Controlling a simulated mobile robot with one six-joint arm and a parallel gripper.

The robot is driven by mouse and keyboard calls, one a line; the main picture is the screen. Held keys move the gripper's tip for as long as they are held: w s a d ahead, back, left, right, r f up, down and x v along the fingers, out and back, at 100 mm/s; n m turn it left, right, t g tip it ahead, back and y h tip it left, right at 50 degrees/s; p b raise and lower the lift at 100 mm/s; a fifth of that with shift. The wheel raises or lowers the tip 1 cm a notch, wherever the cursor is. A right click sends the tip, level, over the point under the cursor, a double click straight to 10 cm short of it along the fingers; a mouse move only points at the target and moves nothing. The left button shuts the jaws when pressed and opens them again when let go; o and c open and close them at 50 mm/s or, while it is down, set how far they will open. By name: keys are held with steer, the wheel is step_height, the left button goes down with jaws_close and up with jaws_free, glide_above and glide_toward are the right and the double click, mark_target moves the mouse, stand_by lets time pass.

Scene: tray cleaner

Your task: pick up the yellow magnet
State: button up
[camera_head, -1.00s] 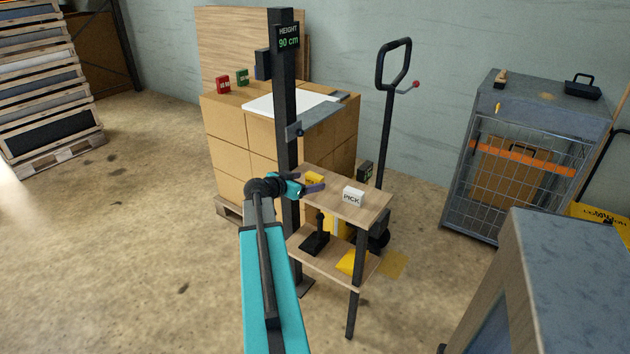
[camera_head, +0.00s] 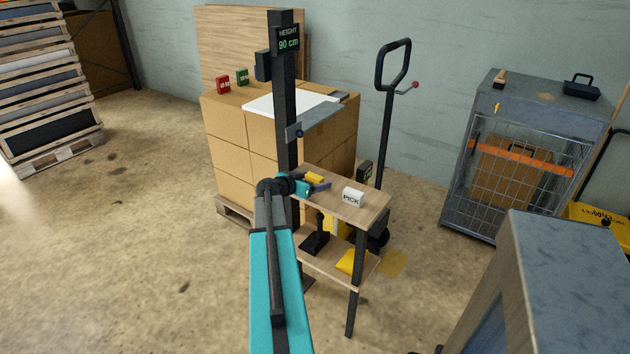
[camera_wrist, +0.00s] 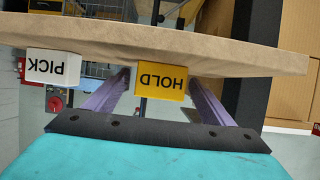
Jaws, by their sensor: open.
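The yellow magnet (camera_head: 315,178) is a small block on the top board of the wooden stand (camera_head: 370,208). In the wrist view the yellow magnet (camera_wrist: 161,77) shows upside down with the word HOLD. My gripper (camera_head: 318,187) is at the left edge of that board, close to the magnet. In the wrist view my gripper's (camera_wrist: 160,84) two purple fingers are spread, one to each side of the magnet, with gaps visible. Whether the fingertips reach past its front face I cannot tell.
A white block marked PICK (camera_head: 353,198) stands on the same board, right of the magnet; it also shows in the wrist view (camera_wrist: 53,68). A dark post marked HEIGHT 90 cm (camera_head: 284,110) rises beside the stand. Stacked cartons (camera_head: 235,150) are behind.

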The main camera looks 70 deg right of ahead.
steer(key=shift+s+d+f, duration=0.1)
steer(key=shift+d+f, duration=0.05)
steer(key=shift+d, duration=0.2)
stand_by(0.3)
steer(key=c, duration=1.2)
steer(key=shift+o, duration=0.2)
